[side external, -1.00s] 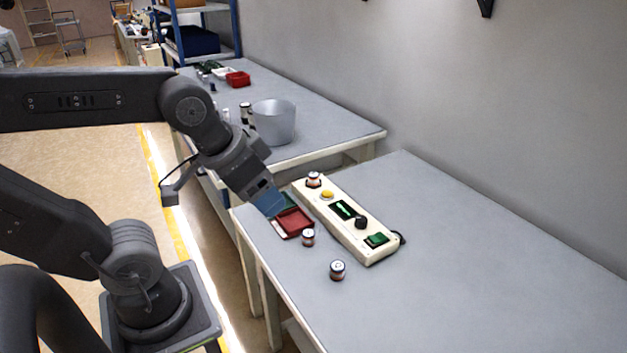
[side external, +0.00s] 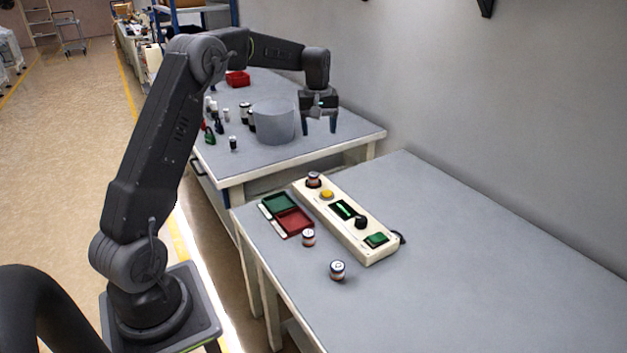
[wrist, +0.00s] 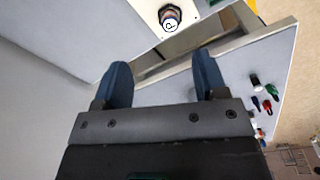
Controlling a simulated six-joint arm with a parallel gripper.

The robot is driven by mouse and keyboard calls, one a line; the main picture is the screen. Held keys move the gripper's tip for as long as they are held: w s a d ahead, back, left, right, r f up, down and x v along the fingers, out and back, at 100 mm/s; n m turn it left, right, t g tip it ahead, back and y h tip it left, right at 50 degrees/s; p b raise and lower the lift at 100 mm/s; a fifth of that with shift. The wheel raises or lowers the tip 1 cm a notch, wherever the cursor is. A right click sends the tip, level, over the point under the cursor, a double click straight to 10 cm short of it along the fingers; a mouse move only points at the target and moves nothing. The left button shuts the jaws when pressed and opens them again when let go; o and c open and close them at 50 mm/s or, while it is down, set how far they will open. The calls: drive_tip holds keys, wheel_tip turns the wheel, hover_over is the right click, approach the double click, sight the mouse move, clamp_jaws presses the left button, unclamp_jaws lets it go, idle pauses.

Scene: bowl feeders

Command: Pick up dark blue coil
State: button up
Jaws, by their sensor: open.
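My gripper (side external: 319,124) is open and empty, pointing down above the far bench, just right of the grey bucket (side external: 274,124). Its two blue fingers (wrist: 160,72) stand apart in the wrist view with nothing between them. Small coloured parts lie at the right in the wrist view, well away from the fingers. A small dark blue piece (wrist: 255,103) there, beside a red one (wrist: 267,106) and a green one (wrist: 270,90), looks like the dark blue coil. In the side view, a small dark blue part (side external: 219,126) stands left of the bucket, near a green part (side external: 210,136).
A black-and-white cylinder (side external: 233,143) stands near the far bench's left edge. A red bin (side external: 237,79) lies behind. The near bench holds a control box (side external: 350,228), a green-and-red tray (side external: 293,222) and small jars (side external: 338,270). A gap separates the benches.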

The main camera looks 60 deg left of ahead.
drive_tip(key=a+f+n, duration=0.2)
drive_tip(key=a+f, duration=0.3)
hover_over(313, 174)
drive_tip(key=shift+g, duration=0.3)
drive_tip(key=f, duration=0.7)
drive_tip(key=shift+s+d+f, duration=0.1)
drive_tip(key=shift+s+f, duration=0.2)
drive_tip(key=shift+s, duration=0.05)
drive_tip(key=shift+w+f, duration=0.2)
drive_tip(key=shift+f, duration=1.35)
drive_tip(key=shift+w+f, duration=0.2)
drive_tip(key=shift+f, duration=1.3)
drive_tip(key=c, duration=1.1)
